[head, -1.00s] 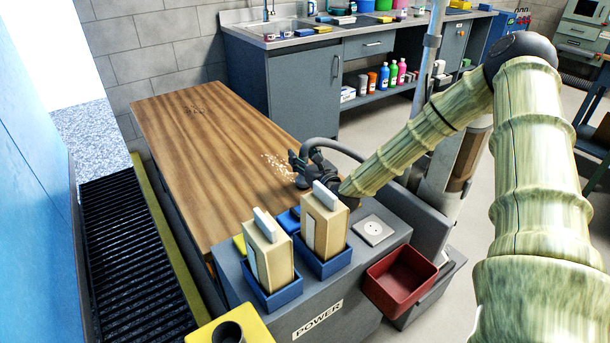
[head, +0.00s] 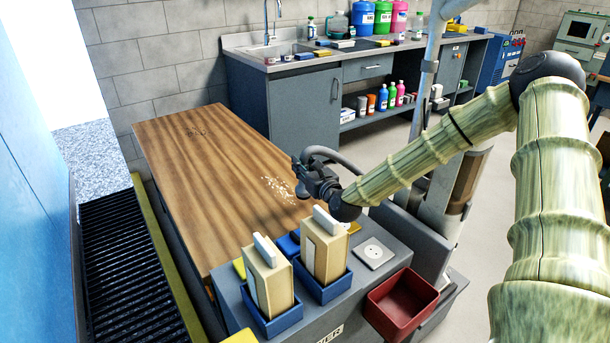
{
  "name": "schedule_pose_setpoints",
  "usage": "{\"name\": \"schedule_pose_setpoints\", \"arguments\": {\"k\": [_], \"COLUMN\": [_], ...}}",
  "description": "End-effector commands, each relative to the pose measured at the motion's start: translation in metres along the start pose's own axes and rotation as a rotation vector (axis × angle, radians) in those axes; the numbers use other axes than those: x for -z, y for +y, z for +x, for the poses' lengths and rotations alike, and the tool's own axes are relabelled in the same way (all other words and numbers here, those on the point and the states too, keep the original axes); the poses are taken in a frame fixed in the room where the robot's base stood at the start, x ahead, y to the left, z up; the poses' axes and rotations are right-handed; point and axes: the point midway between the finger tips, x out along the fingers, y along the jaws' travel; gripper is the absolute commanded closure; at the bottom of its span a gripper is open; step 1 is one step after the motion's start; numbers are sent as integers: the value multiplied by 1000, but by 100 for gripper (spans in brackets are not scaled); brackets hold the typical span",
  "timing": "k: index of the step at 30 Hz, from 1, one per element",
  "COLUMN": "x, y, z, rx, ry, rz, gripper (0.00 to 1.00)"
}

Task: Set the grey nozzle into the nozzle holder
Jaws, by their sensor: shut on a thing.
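My gripper (head: 302,176) is over the right side of the brown wooden bench top, near its front corner. It is shut on a dark grey piece at the fingertips, which I take for the grey nozzle; its outline merges with the dark fingers. A grey curved hose (head: 342,156) arches just behind the gripper, and I cannot tell whether it joins the held piece. A yellow block (head: 240,338) shows only its top edge at the bottom of the picture. It may be the nozzle holder, but its opening is out of view.
Two tan filter-like blocks (head: 268,281) (head: 325,248) stand in blue trays on the grey power unit, close in front of my gripper. A red bin (head: 402,302) hangs at its right.

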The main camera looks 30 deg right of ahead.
Motion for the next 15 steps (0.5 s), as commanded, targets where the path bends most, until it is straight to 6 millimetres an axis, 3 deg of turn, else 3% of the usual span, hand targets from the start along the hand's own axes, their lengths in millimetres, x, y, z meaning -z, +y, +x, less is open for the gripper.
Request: {"name": "schedule_pose_setpoints", "arguments": {"k": [3,15], "x": [-22,-57], "y": [0,0], "z": [0,0], "rx": [0,1], "ry": [-4,-2], "rz": [2,1], "gripper": [100,100]}}
